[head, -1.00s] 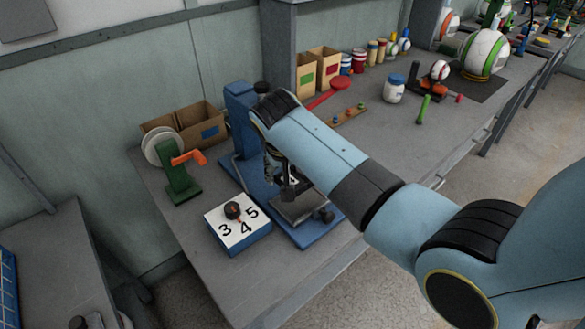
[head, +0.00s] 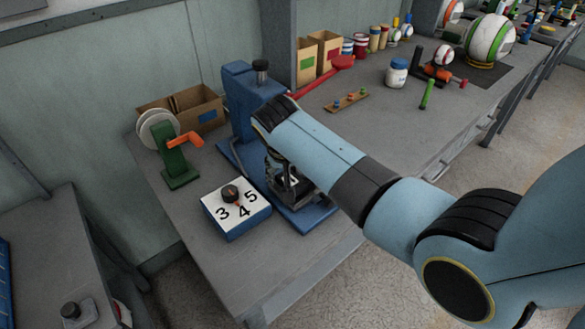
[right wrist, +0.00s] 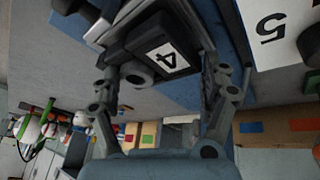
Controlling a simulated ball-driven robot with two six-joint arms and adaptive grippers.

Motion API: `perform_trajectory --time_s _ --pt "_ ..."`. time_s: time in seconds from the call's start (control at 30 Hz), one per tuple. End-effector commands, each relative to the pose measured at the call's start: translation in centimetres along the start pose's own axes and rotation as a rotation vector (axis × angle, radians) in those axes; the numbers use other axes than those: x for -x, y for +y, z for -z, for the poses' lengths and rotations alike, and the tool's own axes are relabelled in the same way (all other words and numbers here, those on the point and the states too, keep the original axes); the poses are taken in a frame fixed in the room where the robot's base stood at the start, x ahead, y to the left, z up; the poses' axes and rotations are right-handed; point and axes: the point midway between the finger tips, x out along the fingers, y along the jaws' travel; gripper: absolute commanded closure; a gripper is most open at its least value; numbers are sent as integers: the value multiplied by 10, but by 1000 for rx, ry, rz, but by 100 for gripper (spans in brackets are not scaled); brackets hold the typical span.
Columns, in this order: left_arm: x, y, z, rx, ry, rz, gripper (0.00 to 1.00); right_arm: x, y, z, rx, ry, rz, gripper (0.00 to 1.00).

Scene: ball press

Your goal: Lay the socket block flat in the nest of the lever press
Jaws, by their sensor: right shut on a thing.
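My right gripper (right wrist: 160,75) is shut on a dark socket block (right wrist: 136,44) with a white label reading 4. In the head view my right gripper (head: 285,185) hangs over the base of the blue lever press (head: 240,95), and the arm hides most of the block. The press has an upright blue post, a red lever (head: 322,80) and a blue base (head: 308,219). The nest is largely hidden behind the gripper and block. I cannot tell whether the block touches it. My left gripper is not in view.
A blue box with a white top (head: 222,212) marked 3, 4, 5 and a dark knob stands close left of the press base. A green stand with an orange handle (head: 180,160) is behind it. Cardboard bins (head: 200,105) stand by the wall. The bench's front left is clear.

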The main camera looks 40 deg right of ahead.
Motion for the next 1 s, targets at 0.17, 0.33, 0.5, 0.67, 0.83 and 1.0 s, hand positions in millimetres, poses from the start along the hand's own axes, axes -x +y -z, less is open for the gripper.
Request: perform_trajectory --time_s 0.17,0.33,0.5,0.67,0.83,1.0 --pt "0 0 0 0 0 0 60 0 0 0 0 1 0 55" --pt "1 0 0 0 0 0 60 1 0 0 0 1 0 55" --pt "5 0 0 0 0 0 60 2 0 1 0 1 1 55" --pt "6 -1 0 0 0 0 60 1 0 0 0 1 1 55" --pt "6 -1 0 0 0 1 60 0 0 0 0 1 1 55" --pt "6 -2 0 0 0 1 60 0 0 0 0 1 0 55"
